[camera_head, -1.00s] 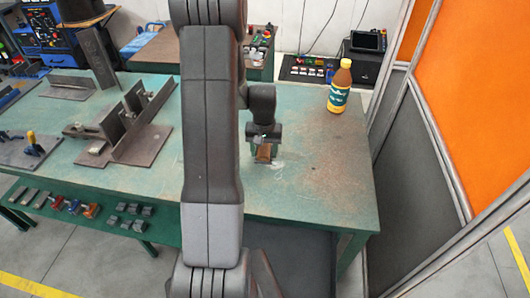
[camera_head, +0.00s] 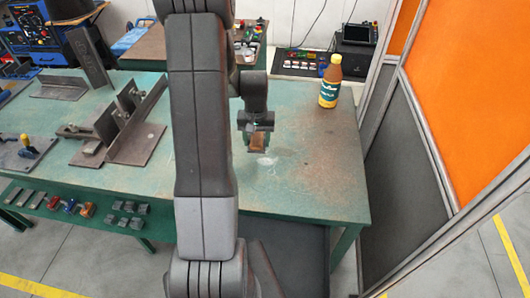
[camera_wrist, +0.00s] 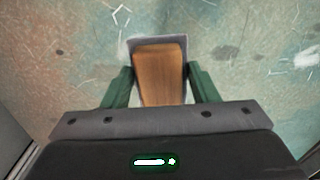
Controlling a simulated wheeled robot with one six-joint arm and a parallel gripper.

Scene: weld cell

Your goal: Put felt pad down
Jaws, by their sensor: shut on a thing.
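My gripper (camera_head: 257,141) points down over the right part of the green worktable (camera_head: 310,185). It is shut on a brown wood-coloured block with a grey edge, which I take for the felt pad (camera_head: 257,144). In the wrist view the felt pad (camera_wrist: 159,70) sits between the two green fingers (camera_wrist: 160,88), and a grey layer shows around its far and side edges. Its lower end is hidden behind the gripper body. Bare table lies below it. I cannot tell whether its underside touches the table.
A capped brown bottle (camera_head: 330,82) stands at the table's back right. A steel fixture with angle plates (camera_head: 122,128) stands on the left half. A grey and orange partition (camera_head: 405,150) runs along the right side. The table's front right is clear.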

